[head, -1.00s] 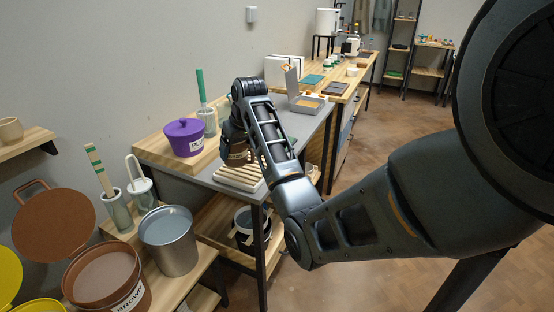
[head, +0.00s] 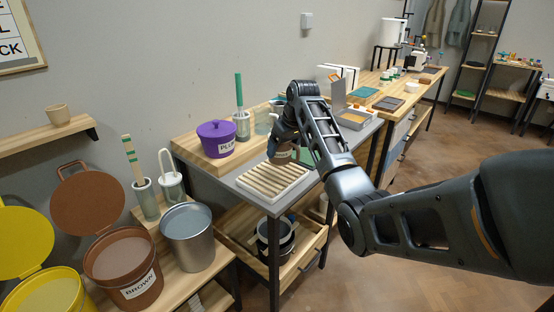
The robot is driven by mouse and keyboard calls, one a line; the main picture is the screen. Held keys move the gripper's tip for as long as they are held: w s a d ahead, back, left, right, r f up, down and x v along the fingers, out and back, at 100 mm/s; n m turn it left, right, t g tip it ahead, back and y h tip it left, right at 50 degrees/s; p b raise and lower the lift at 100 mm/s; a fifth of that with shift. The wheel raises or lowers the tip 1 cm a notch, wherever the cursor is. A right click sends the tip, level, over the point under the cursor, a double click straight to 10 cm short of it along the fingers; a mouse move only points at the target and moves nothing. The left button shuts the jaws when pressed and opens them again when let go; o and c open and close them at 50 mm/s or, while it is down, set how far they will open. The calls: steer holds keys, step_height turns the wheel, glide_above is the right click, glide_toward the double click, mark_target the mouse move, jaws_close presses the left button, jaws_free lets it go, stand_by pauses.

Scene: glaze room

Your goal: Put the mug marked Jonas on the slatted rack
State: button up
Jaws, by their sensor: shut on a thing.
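A brownish mug (head: 281,156) with a pale label is in my gripper (head: 282,143), above the back part of the slatted rack. The label's writing is too small to read. My gripper is shut on the mug, and its fingers are partly hidden by the wrist. The slatted rack (head: 262,186), pale wood slats in a white tray, lies on the grey table top. I cannot tell whether the mug touches the slats.
A purple lidded pot (head: 215,140) stands on a wooden shelf left of the rack. A metal bucket (head: 188,238) and brown bucket (head: 122,268) stand lower left.

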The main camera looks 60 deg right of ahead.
mark_target(276, 159)
steer(key=w, duration=0.1)
steer(key=w+f, duration=0.1)
steer(key=shift+w+d+f, duration=0.2)
steer(key=shift+w+f, duration=0.1)
steer(key=shift+w, duration=0.05)
steer(key=shift+f+p, duration=0.35)
steer(key=shift+f, duration=1.65)
steer(key=shift+f, duration=0.2)
steer(key=o, duration=1.1)
steer(key=shift+c, duration=0.2)
steer(key=shift+r, duration=0.1)
steer(key=v, duration=1.2)
steer(key=shift+a+r, duration=0.1)
